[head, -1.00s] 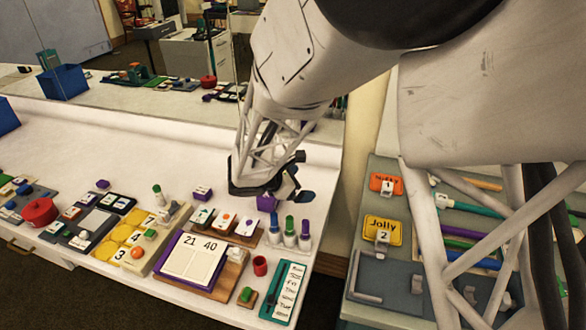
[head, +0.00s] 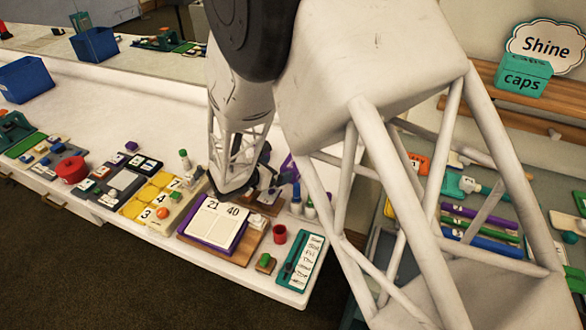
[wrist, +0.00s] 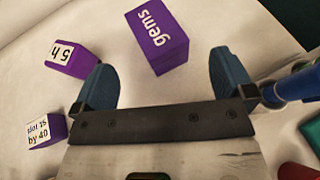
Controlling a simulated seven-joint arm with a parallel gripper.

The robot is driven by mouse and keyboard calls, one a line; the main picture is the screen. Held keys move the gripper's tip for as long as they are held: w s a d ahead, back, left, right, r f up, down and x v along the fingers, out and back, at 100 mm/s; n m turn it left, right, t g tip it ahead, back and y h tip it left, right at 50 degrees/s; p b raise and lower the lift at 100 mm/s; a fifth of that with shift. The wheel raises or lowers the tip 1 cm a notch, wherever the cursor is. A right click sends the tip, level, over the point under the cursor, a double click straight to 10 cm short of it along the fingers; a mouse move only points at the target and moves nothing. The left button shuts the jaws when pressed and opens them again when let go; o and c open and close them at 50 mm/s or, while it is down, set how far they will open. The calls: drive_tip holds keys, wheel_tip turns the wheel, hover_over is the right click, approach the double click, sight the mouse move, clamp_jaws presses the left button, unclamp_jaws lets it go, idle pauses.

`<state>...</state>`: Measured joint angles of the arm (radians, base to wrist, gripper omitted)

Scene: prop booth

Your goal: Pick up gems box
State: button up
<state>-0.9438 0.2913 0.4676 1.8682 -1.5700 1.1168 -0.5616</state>
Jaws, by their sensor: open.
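The gems box (wrist: 157,42) is a purple block with white "gems" lettering in the wrist view. It stands on the white tabletop beyond my gripper (wrist: 164,72). The two blue fingers of my gripper are spread wide with nothing between them, and the box lies ahead of the gap, apart from both fingers. In the head view my gripper (head: 248,185) is low over the table behind the "21 40" board, and my arm hides much of that spot. A purple patch shows just right of it there, but I cannot tell if it is the gems box.
Two small purple labelled blocks, "5 h" (wrist: 68,58) and "slot 15 by 40" (wrist: 47,130), lie left of my gripper. A blue cylindrical thing (wrist: 292,88) is close to the right finger. The "21 40" board (head: 216,222) and a red cup (head: 280,234) stand nearer the front edge.

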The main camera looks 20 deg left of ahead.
sight(292, 163)
drive_tip(key=shift+x, duration=1.3)
drive_tip(key=shift+w, duration=0.1)
drive_tip(key=shift+x, duration=2.55)
drive_tip(key=shift+c, duration=0.3)
drive_tip(key=c, duration=1.2)
